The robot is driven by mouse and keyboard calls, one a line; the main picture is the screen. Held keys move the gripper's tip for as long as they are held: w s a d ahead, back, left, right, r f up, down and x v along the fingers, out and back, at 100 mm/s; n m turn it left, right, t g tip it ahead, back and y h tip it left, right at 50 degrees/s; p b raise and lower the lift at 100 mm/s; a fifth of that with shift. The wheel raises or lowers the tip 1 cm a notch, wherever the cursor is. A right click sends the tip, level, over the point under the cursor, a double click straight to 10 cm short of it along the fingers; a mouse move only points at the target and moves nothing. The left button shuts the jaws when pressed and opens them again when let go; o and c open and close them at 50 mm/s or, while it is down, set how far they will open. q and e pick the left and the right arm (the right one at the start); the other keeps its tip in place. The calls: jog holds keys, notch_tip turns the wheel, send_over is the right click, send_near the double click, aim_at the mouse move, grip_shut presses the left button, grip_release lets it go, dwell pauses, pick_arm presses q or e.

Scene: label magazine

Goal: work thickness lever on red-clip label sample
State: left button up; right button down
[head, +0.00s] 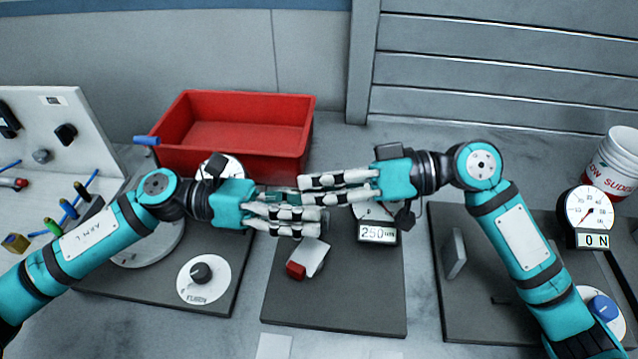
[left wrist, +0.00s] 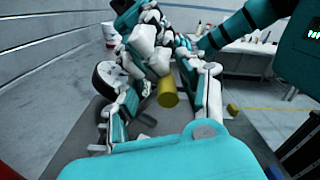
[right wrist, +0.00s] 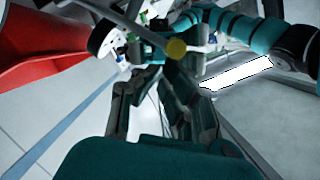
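The red-clip label sample (head: 316,258), a white piece with a red clip (head: 296,270), lies on the middle dark board. The thickness gauge, with a round dial (head: 372,211) and a display (head: 378,233) reading about 250, stands behind it. My left gripper (head: 322,222) is open and reaches in front of the gauge. A yellow cylindrical knob (left wrist: 167,93) shows between its fingers; contact is unclear. My right gripper (head: 302,189) is open, close behind the left one, pointing left. A yellow knob (right wrist: 176,49) shows beyond its fingertips. The lever is hidden in the head view.
A red bin (head: 240,105) stands behind the grippers. A left board carries a round knob (head: 201,272). A right board has an upright plate (head: 454,253), a dial (head: 588,210) and a blue knob (head: 604,308). A white bucket (head: 615,160) stands far right.

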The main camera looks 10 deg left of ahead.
pick_arm(q)
jog(key=shift+r, duration=0.4)
pick_arm(e)
jog(key=shift+s+f, duration=0.3)
jog(key=shift+f, duration=0.05)
jog(key=shift+w, duration=0.1)
